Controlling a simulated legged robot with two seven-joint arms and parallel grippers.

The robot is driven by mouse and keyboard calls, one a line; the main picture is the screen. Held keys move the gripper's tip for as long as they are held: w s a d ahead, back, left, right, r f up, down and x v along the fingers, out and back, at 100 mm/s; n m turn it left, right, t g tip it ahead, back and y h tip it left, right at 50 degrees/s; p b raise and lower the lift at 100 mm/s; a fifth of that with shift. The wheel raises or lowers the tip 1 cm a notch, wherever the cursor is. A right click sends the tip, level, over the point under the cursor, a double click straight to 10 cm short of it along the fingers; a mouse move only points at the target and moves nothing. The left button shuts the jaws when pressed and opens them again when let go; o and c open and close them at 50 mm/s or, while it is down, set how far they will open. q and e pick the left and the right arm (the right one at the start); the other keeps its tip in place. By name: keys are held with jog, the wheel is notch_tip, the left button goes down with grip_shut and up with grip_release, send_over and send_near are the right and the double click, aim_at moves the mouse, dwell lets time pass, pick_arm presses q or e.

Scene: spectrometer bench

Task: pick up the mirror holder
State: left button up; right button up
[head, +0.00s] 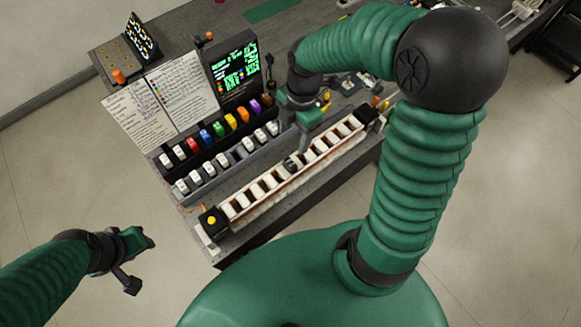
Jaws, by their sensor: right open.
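A long white slotted rail (258,191) lies along the near edge of the bench. A small dark grey piece (291,164) sits in it near the middle; it looks like the mirror holder, but it is too small to be sure. My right gripper (304,147) is open, pointing down just above and beside this piece. I cannot tell whether its fingers touch it. The arm hides part of the bench behind. My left gripper (141,262) is open and empty, off the bench at lower left.
Behind the rail stand a row of coloured blocks (219,130) and a grey row of white blocks (222,168). A screen (233,69) and written sheets (159,101) stand farther back. A yellow button (211,220) is at the rail's left end. The floor at left is clear.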

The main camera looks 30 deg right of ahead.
send_near(290, 162)
jog(key=f, duration=0.2)
jog(key=a+f, duration=0.1)
jog(key=f, duration=0.2)
jog(key=shift+a, duration=0.1)
notch_tip(290, 162, down, 5)
jog(key=shift+s+r+p, duration=0.15)
jog(key=shift+p, duration=0.85)
jog(key=shift+f, duration=0.4)
grip_shut()
